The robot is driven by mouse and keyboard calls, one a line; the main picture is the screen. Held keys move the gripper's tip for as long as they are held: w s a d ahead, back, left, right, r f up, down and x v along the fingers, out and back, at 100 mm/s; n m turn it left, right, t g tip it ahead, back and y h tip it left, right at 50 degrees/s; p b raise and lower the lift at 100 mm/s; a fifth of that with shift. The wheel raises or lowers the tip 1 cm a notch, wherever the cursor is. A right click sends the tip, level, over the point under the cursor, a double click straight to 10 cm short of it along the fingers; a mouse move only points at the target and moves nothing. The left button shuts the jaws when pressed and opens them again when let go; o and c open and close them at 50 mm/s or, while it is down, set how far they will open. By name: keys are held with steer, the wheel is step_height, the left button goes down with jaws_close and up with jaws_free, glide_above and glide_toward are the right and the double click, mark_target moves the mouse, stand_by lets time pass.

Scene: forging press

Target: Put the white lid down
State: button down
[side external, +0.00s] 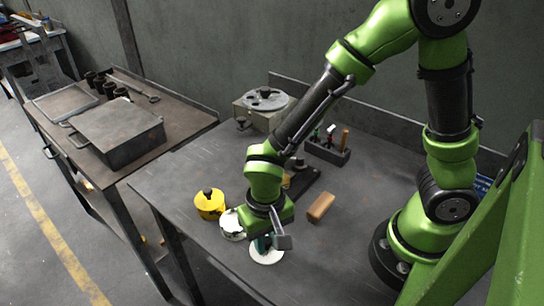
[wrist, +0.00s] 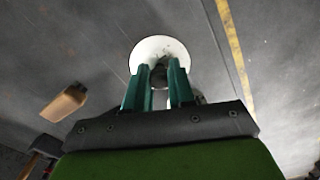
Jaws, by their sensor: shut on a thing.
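The white lid (side external: 267,256) is a round white disc below my gripper (side external: 263,243), close to the near edge of the workbench. In the wrist view the lid (wrist: 146,47) lies just beyond the green fingers of my gripper (wrist: 160,72). The fingers are shut on its dark knob, which shows between them. I cannot tell whether the lid touches the bench or hangs a little above it. A white tin (side external: 230,226) stands just left of my gripper, partly hidden by it.
A yellow tin (side external: 211,207) with a dark knob stands beside the white tin. A brown block (side external: 321,207) lies to the right, also in the wrist view (wrist: 64,103). A tool holder (side external: 327,153) stands behind. The bench (side external: 350,250) is clear at front right.

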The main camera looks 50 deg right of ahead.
mark_target(267, 240)
steer(key=shift+f, duration=1)
steer(key=shift+f, duration=0.1)
steer(key=c, duration=1)
jaws_free()
steer(key=shift+o, duration=0.2)
step_height(267, 240, up, 12)
steer(key=shift+f, duration=0.1)
steer(key=s+d+r+t+y, duration=0.1)
steer(key=d+r+t+y, duration=0.1)
steer(key=d+r+t, duration=0.5)
steer(key=d+r, duration=0.5)
steer(key=d, duration=0.2)
steer(key=shift+s+d+n, duration=0.15)
steer(key=shift+s+n, duration=0.05)
steer(key=shift+n, duration=0.1)
